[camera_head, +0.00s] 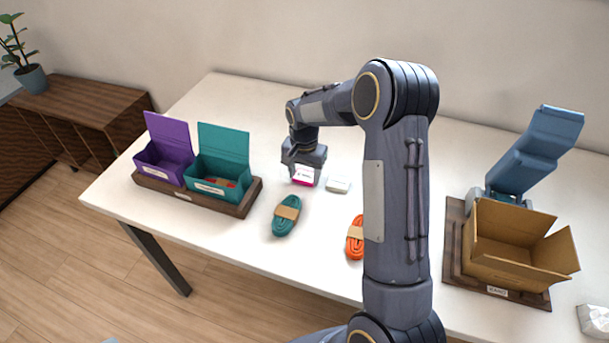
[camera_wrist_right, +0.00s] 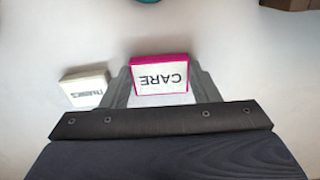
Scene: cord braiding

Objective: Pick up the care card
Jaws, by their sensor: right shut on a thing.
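The care card (camera_wrist_right: 160,76) is white with a pink edge and the word CARE, seen between the fingers in the right wrist view. It also shows in the head view (camera_head: 303,176) just below my right gripper (camera_head: 301,168). My right gripper is shut on the care card, with a finger on each side of it. I cannot tell whether the card is clear of the white table (camera_head: 225,247). My left gripper is not in view.
A white THANKS card stack (camera_head: 338,184) lies close beside the gripper. A teal cord (camera_head: 286,215) and an orange cord (camera_head: 355,238) lie nearer. Purple (camera_head: 164,160) and teal (camera_head: 219,176) boxes stand left. An open cardboard box (camera_head: 510,245) and blue stand (camera_head: 537,150) are right.

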